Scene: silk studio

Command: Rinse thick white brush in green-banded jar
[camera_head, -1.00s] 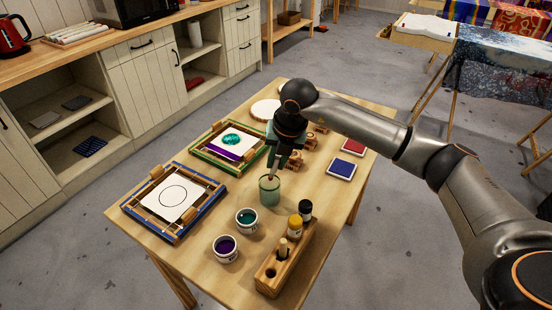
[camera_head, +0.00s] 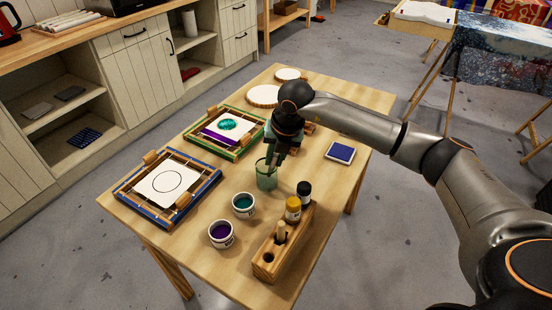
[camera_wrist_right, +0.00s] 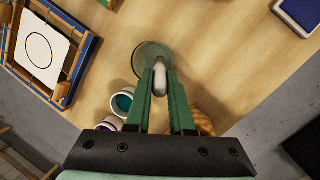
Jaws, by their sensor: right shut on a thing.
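A translucent greenish jar (camera_head: 266,180) stands on the wooden table; I cannot make out a separate band. My right gripper (camera_head: 276,157) is just above its mouth, pointing down. In the right wrist view, the green fingers (camera_wrist_right: 160,85) are shut on a thick, whitish brush (camera_wrist_right: 160,74) at the jar's mouth. The jar's rim (camera_wrist_right: 141,62) shows behind the brush. The brush's lower end seems to be in the jar, but its depth and bristles are hidden. My left gripper is not in view.
Teal (camera_head: 243,205) and purple (camera_head: 222,234) paint pots stand in front of the jar. A wooden holder (camera_head: 268,262) and yellow-labelled bottle (camera_head: 293,209) are at front right. Blue (camera_head: 150,212) and green (camera_head: 212,148) frames lie left. A blue pad (camera_head: 341,152) lies right.

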